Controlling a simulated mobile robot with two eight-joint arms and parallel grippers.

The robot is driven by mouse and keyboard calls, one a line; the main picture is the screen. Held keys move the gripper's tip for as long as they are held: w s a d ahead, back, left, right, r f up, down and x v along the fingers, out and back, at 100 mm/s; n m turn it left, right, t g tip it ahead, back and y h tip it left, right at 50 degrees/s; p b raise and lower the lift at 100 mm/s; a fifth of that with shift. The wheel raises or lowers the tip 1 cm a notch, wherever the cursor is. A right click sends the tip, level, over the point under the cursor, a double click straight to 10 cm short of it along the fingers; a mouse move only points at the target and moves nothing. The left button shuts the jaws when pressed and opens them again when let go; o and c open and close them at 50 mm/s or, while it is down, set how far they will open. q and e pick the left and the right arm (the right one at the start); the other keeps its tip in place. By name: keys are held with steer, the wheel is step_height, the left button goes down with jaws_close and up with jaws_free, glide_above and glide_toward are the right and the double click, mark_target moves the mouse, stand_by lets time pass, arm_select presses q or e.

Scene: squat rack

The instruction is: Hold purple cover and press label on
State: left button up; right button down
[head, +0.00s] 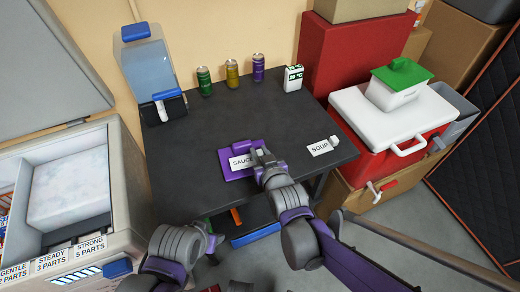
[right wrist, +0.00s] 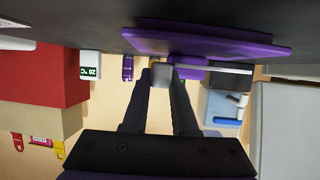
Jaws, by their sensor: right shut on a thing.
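The purple cover (head: 226,167) lies flat near the front edge of the dark table. A white label reading SAUCE (head: 240,161) is over the cover; its edge shows as a thin strip in the right wrist view (right wrist: 222,67), close to the purple cover (right wrist: 210,42). I cannot tell whether they touch. My right gripper (head: 262,157) is shut on the label's small pale grip block (right wrist: 162,75). My left arm is low at the front, below the table edge; its gripper (head: 213,241) is unclear. A second label, SOUP (head: 319,149), lies to the right.
Three cans (head: 231,73) and a white 20 °C display (head: 293,78) stand at the table's back. A clear dispenser (head: 150,70) is at the back left. A red cooler (head: 405,150) stands right, a large open chest (head: 120,190) left. The table's middle is clear.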

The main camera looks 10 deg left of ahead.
steer(key=shift+f, duration=0.4)
steer(key=shift+f+b, duration=0.4)
steer(key=shift+f, duration=0.05)
stand_by(0.3)
stand_by(0.3)
steer(key=c, duration=0.6)
jaws_free()
steer(key=shift+s+r, duration=0.1)
steer(key=p+v, duration=0.2)
steer(key=v, duration=0.8)
steer(key=shift+s+d+r, duration=0.15)
steer(key=shift+s+d, duration=0.05)
steer(key=shift+s, duration=0.05)
